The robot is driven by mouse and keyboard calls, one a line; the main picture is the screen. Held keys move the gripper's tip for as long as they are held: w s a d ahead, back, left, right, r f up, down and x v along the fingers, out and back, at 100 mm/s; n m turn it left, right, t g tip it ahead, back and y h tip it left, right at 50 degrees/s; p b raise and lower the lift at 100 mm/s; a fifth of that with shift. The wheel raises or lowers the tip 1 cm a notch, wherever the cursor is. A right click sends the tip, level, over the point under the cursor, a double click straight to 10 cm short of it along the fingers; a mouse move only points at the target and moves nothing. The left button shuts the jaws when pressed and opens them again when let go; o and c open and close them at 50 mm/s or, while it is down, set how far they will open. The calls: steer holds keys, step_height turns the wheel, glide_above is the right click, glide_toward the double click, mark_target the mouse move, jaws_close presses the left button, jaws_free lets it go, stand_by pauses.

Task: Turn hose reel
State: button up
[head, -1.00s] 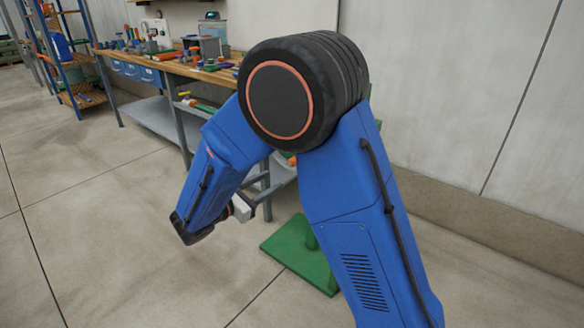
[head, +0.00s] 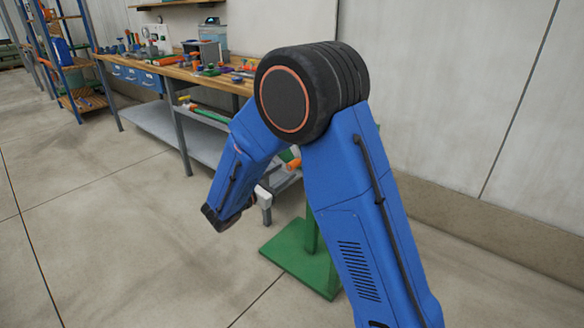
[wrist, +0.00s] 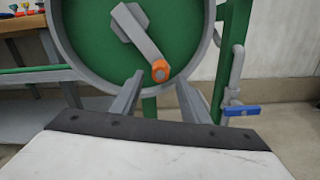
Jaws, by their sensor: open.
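The hose reel (wrist: 85,22) fills the upper part of the wrist view as a green disc with a grey rim. A grey crank arm (wrist: 138,30) slants down and right from its hub to an orange knob (wrist: 160,71). My gripper (wrist: 159,82) is open and empty, with a finger to each side below the knob. The knob shows between the fingertips; I cannot tell how far in front of them it is. In the head view my arm hides the reel's disc, and only its green stand base (head: 300,262) and part of the post show.
A blue valve handle (wrist: 241,110) on a grey pipe (wrist: 237,75) stands right of the reel. A workbench (head: 170,68) with several tools and a lower shelf (head: 165,125) runs along the wall. A shelving rack (head: 68,60) is at far left. The floor at left is clear.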

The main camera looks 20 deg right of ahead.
mark_target(289, 169)
steer(key=shift+x, duration=2.85)
jaws_close()
